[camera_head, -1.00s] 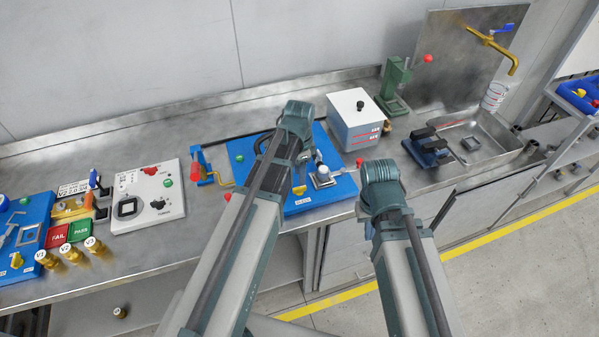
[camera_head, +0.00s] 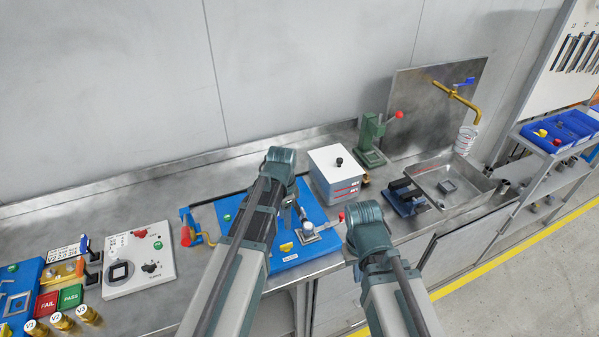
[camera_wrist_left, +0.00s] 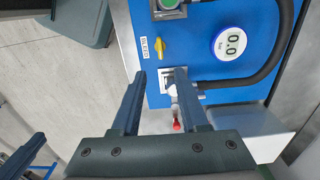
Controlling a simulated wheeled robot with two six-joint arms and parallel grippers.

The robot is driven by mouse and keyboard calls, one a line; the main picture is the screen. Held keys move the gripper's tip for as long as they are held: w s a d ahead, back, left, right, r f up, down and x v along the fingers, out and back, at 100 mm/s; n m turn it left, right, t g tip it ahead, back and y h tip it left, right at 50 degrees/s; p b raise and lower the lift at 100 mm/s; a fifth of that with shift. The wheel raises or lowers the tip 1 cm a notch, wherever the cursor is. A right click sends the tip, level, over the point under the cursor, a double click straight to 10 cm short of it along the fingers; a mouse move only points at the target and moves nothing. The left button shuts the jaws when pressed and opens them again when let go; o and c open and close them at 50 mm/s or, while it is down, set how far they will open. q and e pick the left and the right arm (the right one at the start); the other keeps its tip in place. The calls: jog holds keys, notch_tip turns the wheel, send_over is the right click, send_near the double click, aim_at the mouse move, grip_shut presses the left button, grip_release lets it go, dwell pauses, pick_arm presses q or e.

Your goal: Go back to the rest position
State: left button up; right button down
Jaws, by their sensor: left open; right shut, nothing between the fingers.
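My left gripper (camera_wrist_left: 159,76) is open and empty in the left wrist view. Its fingers reach over the edge of a blue station plate (camera_wrist_left: 215,12) with a round gauge (camera_wrist_left: 230,44) reading 0.0, a yellow knob (camera_wrist_left: 159,47) and a red-tipped lever (camera_wrist_left: 177,124). A finger partly covers a metal fitting beside the lever. In the head view, my left wrist hangs above this blue plate (camera_head: 318,249) and hides part of it. My right gripper (camera_head: 357,270) is near the bench's front edge, right of the plate. It is shut and empty, with its fingertips mostly hidden.
A white box (camera_head: 325,160), a green press (camera_head: 370,138), a blue vise (camera_head: 405,202) and a sink (camera_head: 470,180) stand right of the plate. A white control panel (camera_head: 155,280) lies left. Blue bins (camera_head: 545,138) sit on a shelf at right. The floor beyond the bench is clear.

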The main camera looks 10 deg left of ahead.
pick_arm(q)
jog(key=s+d+f+n+b, duration=0.2)
jog(key=s+d+n, duration=0.1)
jog(key=s+d, duration=0.2)
jog(key=s+d+f+n+y+b, duration=0.1)
jog(key=s+d+f+n+b, duration=0.2)
jog(key=s, duration=0.6)
jog(key=d+n, duration=0.1)
jog(key=d, duration=0.1)
jog(key=shift+s+d+f+n+b, duration=0.25)
jog(key=shift+s+d+n+b, duration=0.05)
jog(key=shift+s, duration=0.05)
